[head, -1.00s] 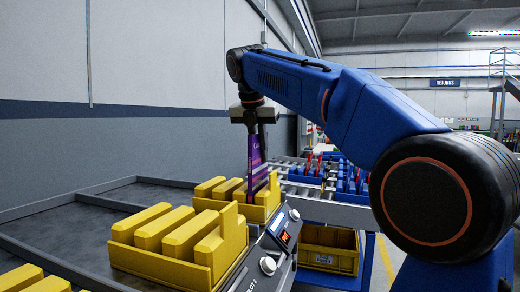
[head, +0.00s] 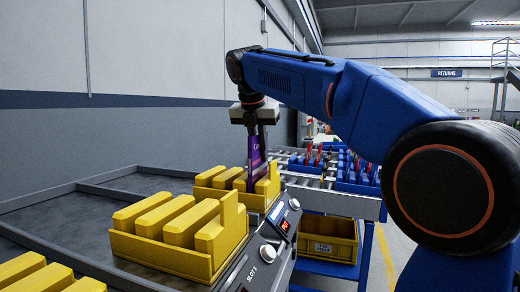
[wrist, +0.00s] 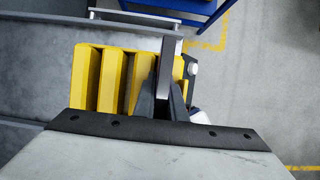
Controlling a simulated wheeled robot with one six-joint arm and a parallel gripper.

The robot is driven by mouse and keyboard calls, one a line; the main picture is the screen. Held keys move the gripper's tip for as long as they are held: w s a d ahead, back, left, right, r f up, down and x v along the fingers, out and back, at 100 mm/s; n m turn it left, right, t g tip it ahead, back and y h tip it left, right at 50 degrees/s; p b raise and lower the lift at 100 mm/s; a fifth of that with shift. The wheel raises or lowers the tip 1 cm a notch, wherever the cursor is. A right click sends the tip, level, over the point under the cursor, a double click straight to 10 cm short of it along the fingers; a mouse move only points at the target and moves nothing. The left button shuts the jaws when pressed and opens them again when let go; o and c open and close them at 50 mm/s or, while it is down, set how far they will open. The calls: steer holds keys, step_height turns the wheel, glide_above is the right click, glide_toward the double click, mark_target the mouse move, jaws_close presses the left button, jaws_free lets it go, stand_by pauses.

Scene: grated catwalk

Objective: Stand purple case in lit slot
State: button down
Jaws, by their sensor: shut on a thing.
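The purple case (head: 257,152) hangs upright and thin from my gripper (head: 252,122), which is shut on its upper part. Its lower end is among the yellow blocks of the far yellow rack (head: 262,204), in the gap before the tall end block (head: 273,179); its bottom edge is hidden. I cannot tell whether it rests on the slot floor. In the wrist view my gripper (wrist: 167,95) is over the right side of the rack (wrist: 88,75), and the case (wrist: 171,55) shows edge-on. A control panel with a lit orange display (head: 284,225) stands beside the rack.
A nearer yellow rack (head: 165,250) holds several yellow blocks, with another at the lower left (head: 48,280). Blue trays (head: 357,180) stand on a roller conveyor behind. A yellow bin (head: 327,247) sits below. The grey tabletop (head: 60,210) at left is bare.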

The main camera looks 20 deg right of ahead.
steer(key=shift+f, duration=0.3)
steer(key=c, duration=1.3)
jaws_free()
steer(key=shift+c, duration=0.2)
steer(key=shift+r, duration=4)
